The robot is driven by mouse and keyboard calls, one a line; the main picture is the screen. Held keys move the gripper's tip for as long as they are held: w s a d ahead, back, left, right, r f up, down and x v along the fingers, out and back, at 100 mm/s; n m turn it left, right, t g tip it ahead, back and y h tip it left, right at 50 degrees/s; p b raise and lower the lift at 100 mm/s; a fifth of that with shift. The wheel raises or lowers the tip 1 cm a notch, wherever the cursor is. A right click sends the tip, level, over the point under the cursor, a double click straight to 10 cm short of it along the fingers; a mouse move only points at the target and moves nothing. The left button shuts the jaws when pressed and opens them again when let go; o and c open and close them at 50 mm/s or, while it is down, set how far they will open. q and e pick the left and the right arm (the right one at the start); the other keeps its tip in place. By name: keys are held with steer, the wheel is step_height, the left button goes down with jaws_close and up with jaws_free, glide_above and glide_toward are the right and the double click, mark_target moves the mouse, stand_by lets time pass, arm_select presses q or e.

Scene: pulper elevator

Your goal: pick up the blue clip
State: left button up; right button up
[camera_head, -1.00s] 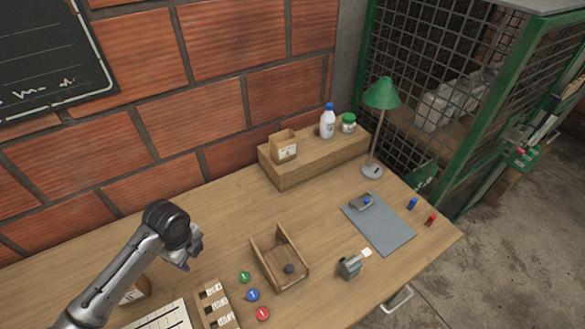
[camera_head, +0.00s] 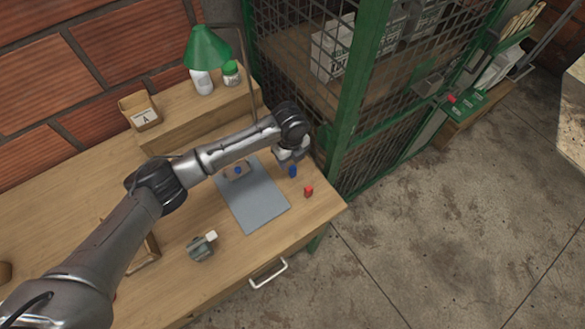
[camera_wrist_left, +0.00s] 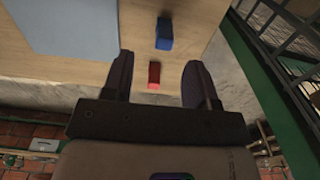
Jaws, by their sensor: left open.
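The blue clip (camera_head: 293,171) stands on the table to the right of the grey mat, just below my left gripper (camera_head: 291,160) in the head view. In the left wrist view, the blue clip (camera_wrist_left: 164,33) lies beyond the fingertips, and the red clip (camera_wrist_left: 154,76) shows between the two fingers of my left gripper (camera_wrist_left: 159,62). The fingers are apart and hold nothing. The gripper appears to be above the table; its exact height is hard to tell. My right gripper is not in view.
The red clip (camera_head: 308,191) is close to the blue one, near the table's right edge. A grey mat (camera_head: 260,208) lies to the left. The green cage (camera_head: 350,120) stands beside the table. A green lamp (camera_head: 207,46) is at the back, and a small grey device (camera_head: 201,250) stands in front.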

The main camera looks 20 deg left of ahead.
mark_target(293, 167)
arm_select(q)
steer(key=shift+w+d+f, duration=0.1)
steer(key=shift+d+f, duration=0.05)
steer(key=shift+f, duration=0.3)
steer(key=shift+w+d+f, duration=0.1)
steer(key=shift+d+f, duration=0.05)
steer(key=shift+f, duration=0.65)
steer(key=shift+s+a+f, duration=0.2)
steer(key=shift+s+f, duration=0.1)
steer(key=shift+f, duration=0.35)
steer(key=f, duration=0.2)
steer(key=f+b, duration=0.1)
steer(key=f, duration=0.1)
steer(key=shift+w+d+f, duration=0.2)
steer(key=shift+f, duration=0.2)
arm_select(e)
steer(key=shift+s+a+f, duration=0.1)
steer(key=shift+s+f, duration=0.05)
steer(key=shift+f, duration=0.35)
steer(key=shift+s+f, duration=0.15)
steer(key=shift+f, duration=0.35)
arm_select(q)
steer(key=c, duration=0.9)
steer(key=shift+c, duration=0.4)
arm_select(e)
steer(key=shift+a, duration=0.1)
